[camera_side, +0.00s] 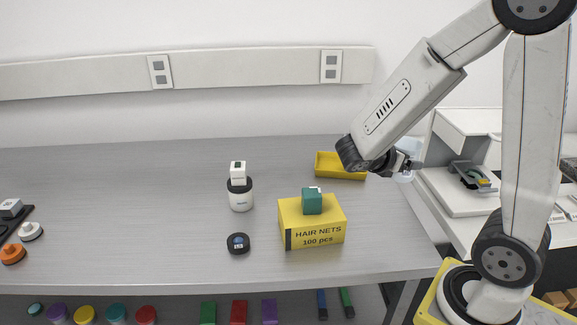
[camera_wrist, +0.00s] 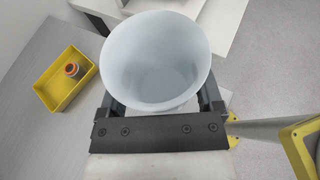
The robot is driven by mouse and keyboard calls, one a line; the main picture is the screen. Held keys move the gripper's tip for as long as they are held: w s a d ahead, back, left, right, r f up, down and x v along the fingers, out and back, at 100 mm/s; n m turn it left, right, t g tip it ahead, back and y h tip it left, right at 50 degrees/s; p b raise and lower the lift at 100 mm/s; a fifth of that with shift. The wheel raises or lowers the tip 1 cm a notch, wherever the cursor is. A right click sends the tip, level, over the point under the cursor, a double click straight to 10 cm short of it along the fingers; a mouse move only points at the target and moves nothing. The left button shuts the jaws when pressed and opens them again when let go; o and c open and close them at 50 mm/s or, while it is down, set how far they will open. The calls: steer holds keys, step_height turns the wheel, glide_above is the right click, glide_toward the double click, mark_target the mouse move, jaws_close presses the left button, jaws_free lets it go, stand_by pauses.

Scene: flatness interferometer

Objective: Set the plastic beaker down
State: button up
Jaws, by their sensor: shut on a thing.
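The plastic beaker (camera_wrist: 152,55) is pale bluish-white and fills the upper middle of the wrist view, its open mouth facing the camera. It looks empty inside. My gripper (camera_wrist: 165,100) is shut on the beaker, with a finger on each side of it. In the side view my gripper (camera_side: 408,164) is at the right edge of the grey table, and the beaker (camera_side: 405,176) shows only partly behind it. The beaker is held up, near or just past the table's right edge.
A yellow tray (camera_side: 341,174) with a small orange-and-white part (camera_wrist: 72,69) in it lies close by. A yellow hair-nets box (camera_side: 312,222) carries a teal block (camera_side: 312,201). The table's left half is mostly clear.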

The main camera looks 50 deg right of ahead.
mark_target(420, 147)
steer(key=shift+s+a+r+m+g+y, duration=0.2)
steer(key=shift+s+r+m+g, duration=0.15)
steer(key=shift+r+m+g, duration=0.25)
steer(key=shift+s+a+r+m+g+y, duration=0.15)
steer(key=shift+s+r+m+g, duration=0.25)
steer(key=shift+r, duration=0.45)
steer(key=shift+s+a+r+m+g+y, duration=0.1)
steer(key=shift+s+r+m+g+y, duration=0.25)
steer(key=shift+r+g, duration=0.3)
steer(key=a+f+m+g+y, duration=0.6)
steer(key=a+m+y, duration=0.3)
steer(key=m+y, duration=0.75)
steer(key=w+a+m+t+y, duration=0.2)
steer(key=w+m+t+y, duration=0.3)
steer(key=m+t+y, duration=0.3)
steer(key=w+d+r+m+t+h, duration=0.35)
steer(key=w+m+t, duration=0.25)
steer(key=m+t, duration=0.2)
steer(key=w+d+r+m+t+h, duration=0.2)
steer(key=w+d+r+m+t, duration=0.25)
steer(key=w+m+t, duration=0.35)
step_height(420, 147, down, 10)
steer(key=s, duration=0.1)
steer(key=shift+a+f+m, duration=0.25)
steer(key=shift+a+m, duration=0.05)
steer(key=shift+m, duration=0.1)
